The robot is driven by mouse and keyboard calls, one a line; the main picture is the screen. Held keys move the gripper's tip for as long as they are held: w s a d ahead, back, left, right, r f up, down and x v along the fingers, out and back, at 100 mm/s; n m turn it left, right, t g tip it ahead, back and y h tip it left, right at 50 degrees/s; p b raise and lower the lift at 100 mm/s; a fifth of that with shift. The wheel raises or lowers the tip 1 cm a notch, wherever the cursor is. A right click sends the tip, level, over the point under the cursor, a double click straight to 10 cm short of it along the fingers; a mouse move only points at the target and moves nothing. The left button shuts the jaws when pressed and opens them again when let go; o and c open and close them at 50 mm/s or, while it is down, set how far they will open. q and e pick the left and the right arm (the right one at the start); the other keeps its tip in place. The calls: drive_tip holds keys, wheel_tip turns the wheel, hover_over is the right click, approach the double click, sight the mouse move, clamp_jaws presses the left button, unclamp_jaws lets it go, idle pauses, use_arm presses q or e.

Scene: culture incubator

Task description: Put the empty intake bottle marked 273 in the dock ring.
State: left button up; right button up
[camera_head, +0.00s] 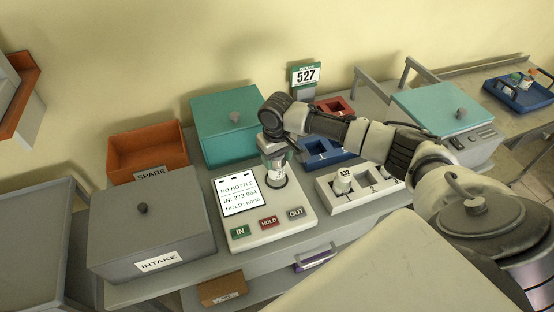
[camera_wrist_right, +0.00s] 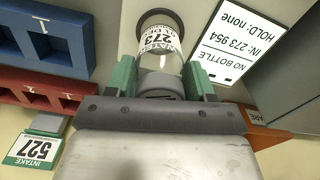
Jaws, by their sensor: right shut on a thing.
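My right gripper (camera_head: 275,150) is shut on a clear bottle by its grey cap (camera_wrist_right: 161,86). The bottle (camera_wrist_right: 160,55) has a white label reading 273, looks empty and is about upright. The dark dock ring (camera_head: 277,182) is on the pale console (camera_head: 262,222), right below the bottle. In the wrist view the ring (camera_wrist_right: 160,14) shows around the bottle's far end; I cannot tell whether the bottle is seated in it or just above. The console screen (camera_head: 238,194) reads NO BOTTLE, IN: 273 954, HOLD: none. My left gripper is out of view.
A white rack (camera_head: 353,200) with a white-capped bottle (camera_head: 343,181) stands right of the console. A grey INTAKE box (camera_head: 150,225) is on the left, with an orange SPARE bin (camera_head: 147,150) behind. Teal boxes, a blue rack (camera_head: 322,153) and a 527 sign (camera_head: 306,74) stand farther back.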

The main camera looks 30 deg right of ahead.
drive_tip(key=shift+f, duration=0.85)
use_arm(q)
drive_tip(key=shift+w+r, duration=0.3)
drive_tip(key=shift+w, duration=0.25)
use_arm(e)
drive_tip(key=shift+f, duration=0.2)
drive_tip(key=o, duration=0.9)
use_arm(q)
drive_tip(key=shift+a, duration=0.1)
use_arm(e)
drive_tip(key=shift+r, duration=0.1)
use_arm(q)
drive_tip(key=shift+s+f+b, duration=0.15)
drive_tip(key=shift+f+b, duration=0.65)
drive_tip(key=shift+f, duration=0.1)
use_arm(e)
wheel_tip(320, 180, up, 12)
drive_tip(key=shift+r, duration=0.1)
